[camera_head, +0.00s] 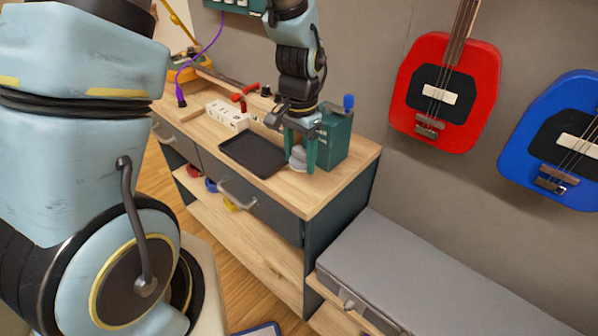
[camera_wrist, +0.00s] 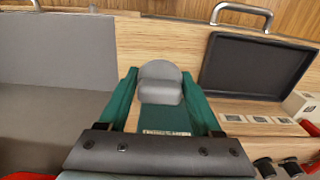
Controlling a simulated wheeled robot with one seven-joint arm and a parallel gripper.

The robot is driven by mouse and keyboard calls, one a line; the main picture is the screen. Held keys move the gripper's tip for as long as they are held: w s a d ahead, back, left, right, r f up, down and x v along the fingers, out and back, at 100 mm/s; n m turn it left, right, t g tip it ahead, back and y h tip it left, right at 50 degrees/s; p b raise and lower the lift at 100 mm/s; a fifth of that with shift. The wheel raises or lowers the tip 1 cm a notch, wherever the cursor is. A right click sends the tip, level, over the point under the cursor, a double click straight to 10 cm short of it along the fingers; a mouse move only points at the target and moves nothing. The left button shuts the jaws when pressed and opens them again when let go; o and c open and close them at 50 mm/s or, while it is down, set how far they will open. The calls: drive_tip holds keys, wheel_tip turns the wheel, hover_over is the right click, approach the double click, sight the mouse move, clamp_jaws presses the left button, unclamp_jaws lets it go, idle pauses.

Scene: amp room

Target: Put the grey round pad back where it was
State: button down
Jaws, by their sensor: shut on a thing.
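The grey round pad (camera_head: 298,155) is between the two green fingers of my gripper (camera_head: 301,163), at the bench's right part. In the wrist view the pad (camera_wrist: 160,82) sits between the fingertips of my gripper (camera_wrist: 160,74), which is shut on it. Its rounded edge points away from the palm. The pad is low over the wooden bench top (camera_head: 318,188); I cannot tell whether it touches the wood. A black shallow tray (camera_head: 252,155) lies just left of it, empty. The fingers partly cover the pad's sides.
A dark green box (camera_head: 336,140) with a blue knob stands close behind and right of my gripper. A white block (camera_head: 227,114), red-handled item (camera_head: 244,92) and purple cable (camera_head: 202,56) are further left. A grey padded bench (camera_head: 410,270) is at right. Red (camera_head: 445,95) and blue (camera_head: 552,140) guitars hang on the wall.

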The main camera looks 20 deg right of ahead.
sight(300, 185)
drive_tip(key=shift+f+p, duration=0.45)
drive_tip(key=shift+f, duration=2.3)
